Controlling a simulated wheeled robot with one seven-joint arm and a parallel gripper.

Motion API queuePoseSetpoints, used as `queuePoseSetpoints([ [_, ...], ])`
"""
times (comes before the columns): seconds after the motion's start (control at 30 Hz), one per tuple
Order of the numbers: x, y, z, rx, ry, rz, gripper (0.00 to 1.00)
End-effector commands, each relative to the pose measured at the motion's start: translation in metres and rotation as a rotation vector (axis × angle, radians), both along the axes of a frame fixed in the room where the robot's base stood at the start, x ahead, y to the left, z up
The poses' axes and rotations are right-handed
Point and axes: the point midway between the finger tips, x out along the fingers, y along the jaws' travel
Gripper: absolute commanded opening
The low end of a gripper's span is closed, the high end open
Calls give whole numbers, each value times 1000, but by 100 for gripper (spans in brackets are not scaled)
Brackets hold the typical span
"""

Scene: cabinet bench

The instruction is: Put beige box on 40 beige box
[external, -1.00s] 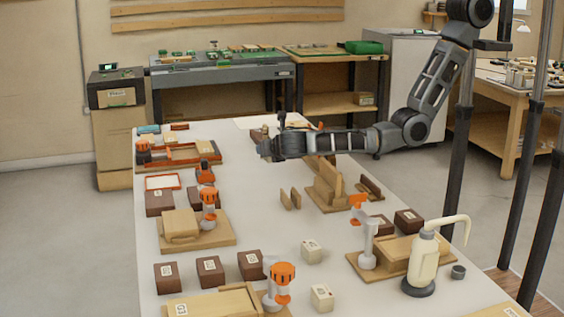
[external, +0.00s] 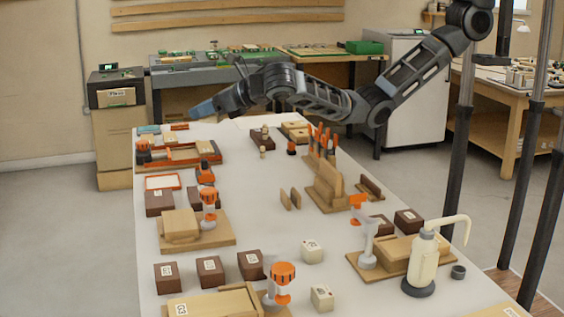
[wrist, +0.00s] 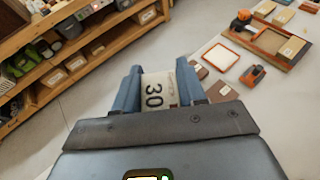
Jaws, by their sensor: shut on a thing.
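My gripper (wrist: 158,92) is shut on a beige box (wrist: 160,86) with the number 30 on its face; the blue fingers press its two sides. In the external view my gripper (external: 204,108) is raised beyond the far left end of the white table, and the held box cannot be made out there. Two small beige boxes with labels stand on the table, one near the middle front (external: 311,250) and one closer to the camera (external: 322,298). Their labels are too small to read, so I cannot tell which is 40.
Several brown boxes (external: 210,270) stand at the front left of the table (external: 255,215). A wooden rack with orange-handled tools (external: 328,185), orange-topped tools and a cream bottle (external: 422,262) stand around. The wrist view shows wooden shelves (wrist: 70,60) beyond the table.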

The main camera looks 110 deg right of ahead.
Motion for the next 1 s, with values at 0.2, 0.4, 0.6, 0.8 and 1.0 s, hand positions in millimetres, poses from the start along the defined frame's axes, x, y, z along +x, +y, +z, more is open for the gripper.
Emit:
queuePoseSetpoints([
  [0.2,18,86,59,-10,-8,311,8],
  [0.4,14,157,89,-12,-6,576,8],
  [0.6,-2,216,97,-12,-4,799,8],
  [0.8,-24,264,87,-10,0,1005,8],
  [1.0,-50,301,63,-7,4,1192,8],
])
